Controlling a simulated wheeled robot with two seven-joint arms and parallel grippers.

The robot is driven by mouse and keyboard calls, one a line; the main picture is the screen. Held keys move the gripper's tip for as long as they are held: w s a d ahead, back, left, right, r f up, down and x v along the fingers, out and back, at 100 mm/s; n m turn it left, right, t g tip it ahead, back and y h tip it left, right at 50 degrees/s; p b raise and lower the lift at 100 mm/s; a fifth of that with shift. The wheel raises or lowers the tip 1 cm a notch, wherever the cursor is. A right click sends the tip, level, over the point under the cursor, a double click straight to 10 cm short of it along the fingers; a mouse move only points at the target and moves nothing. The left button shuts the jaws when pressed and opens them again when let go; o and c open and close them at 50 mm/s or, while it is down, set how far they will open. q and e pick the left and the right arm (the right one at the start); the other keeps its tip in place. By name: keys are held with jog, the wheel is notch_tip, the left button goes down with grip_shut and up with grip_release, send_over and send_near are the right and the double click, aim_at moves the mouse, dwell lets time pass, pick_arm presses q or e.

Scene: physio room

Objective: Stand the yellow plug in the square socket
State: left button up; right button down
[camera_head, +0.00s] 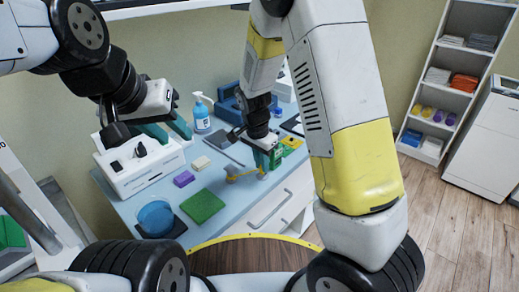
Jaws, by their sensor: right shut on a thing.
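My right gripper (266,161), with green fingers, points down over the front edge of the table and is shut on a small yellow piece (262,173), which looks like the yellow plug; the fingers hide much of it. A yellow-and-green block (292,142) lies just right of the gripper, partly behind it; I cannot tell whether it holds the square socket. My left gripper (168,131), with teal fingers spread apart, is open and empty above the white device at the left.
On the blue table (222,186) are a white device (130,176), a blue bowl (155,217), a green pad (202,207), a purple block (184,179), a cream block (201,163) and a pump bottle (201,115). A grey tablet (222,139) lies behind. Shelves (446,75) stand at right.

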jog(key=shift+f, duration=0.5)
dwell(0.4)
jog(key=c, duration=0.9)
grip_release()
jog(key=shift+o, duration=0.2)
jog(key=shift+r, duration=0.1)
jog(key=shift+r, duration=3.4)
